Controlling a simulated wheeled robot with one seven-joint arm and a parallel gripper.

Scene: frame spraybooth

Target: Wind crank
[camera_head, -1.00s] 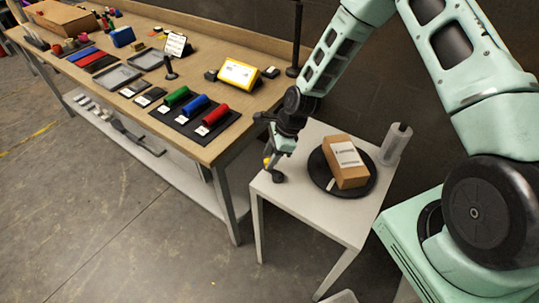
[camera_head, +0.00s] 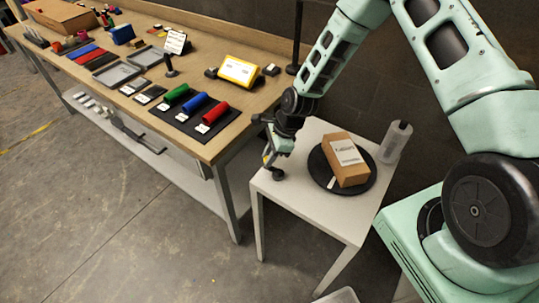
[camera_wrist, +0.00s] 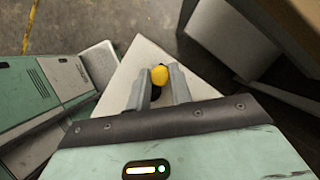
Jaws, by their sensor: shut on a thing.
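A small white table (camera_head: 310,220) carries a black round turntable (camera_head: 368,183). A brown box (camera_head: 350,172) with a white label rests on the turntable. The crank's yellow knob (camera_wrist: 159,74) sits between my fingertips in the wrist view, over the white tabletop. My gripper (camera_head: 270,164) is at the table's left corner and shut on the knob. A dark round part of the crank (camera_head: 278,174) shows just below my gripper. The crank's arm is mostly hidden by my gripper.
A grey cylinder (camera_head: 396,142) stands at the table's back right corner. A long wooden workbench (camera_head: 205,150) with colored rollers (camera_head: 195,104) and a yellow-framed sign (camera_head: 240,72) runs along the left. The floor (camera_head: 120,240) in front is clear.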

